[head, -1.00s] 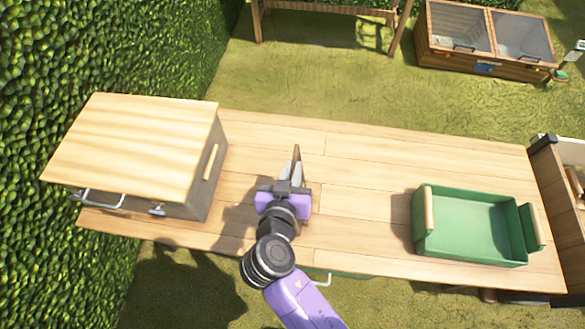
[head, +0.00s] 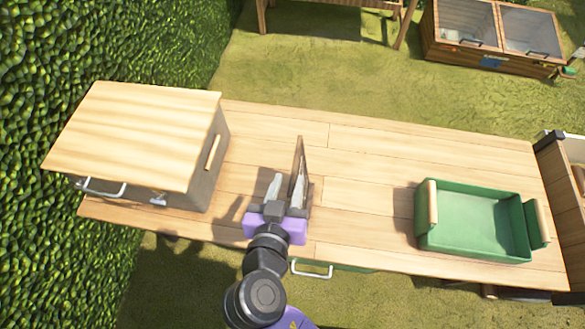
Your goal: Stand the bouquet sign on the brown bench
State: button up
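The bouquet sign (head: 300,160) is a thin brown panel seen almost edge-on in the head view. It stands upright over the middle of the long wooden bench (head: 370,165), and its base appears to rest on the planks. My gripper (head: 285,188) is at the sign's near side, with its two pale fingers spread apart. The right finger overlaps the sign's lower near part in the picture; whether they touch I cannot tell. The left finger is clear of it. The sign's face is not readable from here.
A grey box with a light wooden top (head: 140,130) stands on the bench's left end. A green tray with wooden handles (head: 470,250) is at the right end. The planks between sign and tray are clear. A hedge (head: 60,60) borders the left.

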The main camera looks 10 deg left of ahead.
jog(key=v, duration=0.3)
jog(key=shift+s+r, duration=0.15)
jog(key=shift+s, duration=0.2)
jog(key=s+a+r+n+y, duration=0.1)
jog(key=a+r+n+y, duration=0.1)
jog(key=a+n+y, duration=0.4)
jog(key=s+d+r+m+h, duration=0.1)
jog(key=s+d+m, duration=0.1)
jog(key=s+d, duration=0.4)
jog(key=s+d+r+m+h, duration=0.1)
jog(key=s+d, duration=0.6)
jog(key=d, duration=0.7)
jog(key=s+d+r+m+t+h, duration=0.1)
jog(key=s+d+m+h, duration=0.1)
jog(key=s+d, duration=0.4)
jog(key=d+m, duration=0.1)
jog(key=d, duration=0.3)
jog(key=shift+s+d+m+h, duration=0.3)
jog(key=shift+d+h, duration=0.1)
